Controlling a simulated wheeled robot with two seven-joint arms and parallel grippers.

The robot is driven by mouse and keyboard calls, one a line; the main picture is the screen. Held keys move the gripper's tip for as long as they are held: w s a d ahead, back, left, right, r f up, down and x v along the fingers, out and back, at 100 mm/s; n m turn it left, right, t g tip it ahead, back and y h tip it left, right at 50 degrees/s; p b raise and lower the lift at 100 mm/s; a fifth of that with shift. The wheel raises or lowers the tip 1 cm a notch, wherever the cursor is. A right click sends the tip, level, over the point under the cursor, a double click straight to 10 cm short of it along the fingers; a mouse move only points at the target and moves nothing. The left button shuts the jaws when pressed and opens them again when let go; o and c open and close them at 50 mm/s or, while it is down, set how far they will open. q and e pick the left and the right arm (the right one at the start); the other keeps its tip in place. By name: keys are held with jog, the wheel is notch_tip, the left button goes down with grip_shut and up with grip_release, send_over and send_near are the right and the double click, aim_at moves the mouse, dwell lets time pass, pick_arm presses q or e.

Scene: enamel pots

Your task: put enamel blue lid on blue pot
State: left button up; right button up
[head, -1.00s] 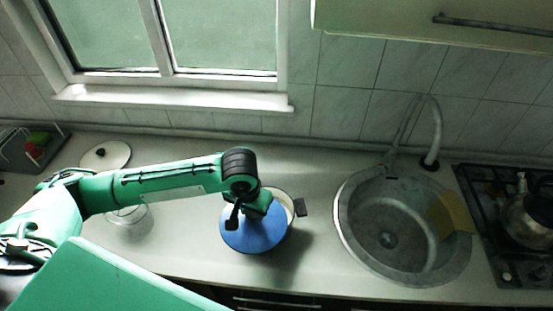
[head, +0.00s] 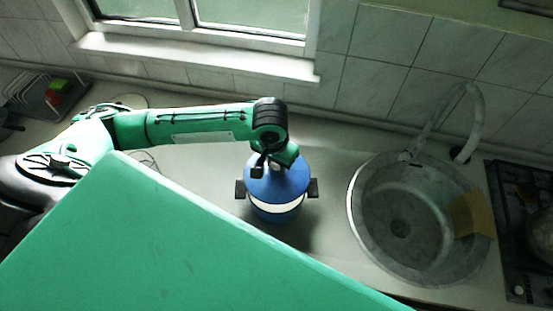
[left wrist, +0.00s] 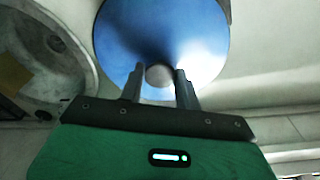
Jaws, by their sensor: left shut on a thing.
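The blue lid (head: 268,187) is held by its knob (left wrist: 160,75) in my left gripper (left wrist: 160,88), which is shut on it. The gripper comes down from above the lid in the head view. The blue pot (head: 277,216) stands on the counter with dark side handles (head: 313,188). The lid covers the far part of the pot's mouth. A white band of the pot shows at the near side, so the lid is not flush there. The lid's exact height over the rim cannot be told. My right gripper is not in view.
A round grey sink (head: 400,228) with a tap (head: 470,125) lies to the right of the pot. A stove (head: 520,215) stands beyond it. A dish rack (head: 35,95) is at the far left. The counter between pot and sink is clear.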

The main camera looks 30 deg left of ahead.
aim_at(276, 174)
pick_arm(q)
jog(key=shift+f, duration=0.5)
jog(key=shift+f+b, duration=0.35)
jog(key=shift+f, duration=2)
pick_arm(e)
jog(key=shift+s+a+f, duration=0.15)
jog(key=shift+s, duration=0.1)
pick_arm(q)
jog(key=shift+p, duration=0.3)
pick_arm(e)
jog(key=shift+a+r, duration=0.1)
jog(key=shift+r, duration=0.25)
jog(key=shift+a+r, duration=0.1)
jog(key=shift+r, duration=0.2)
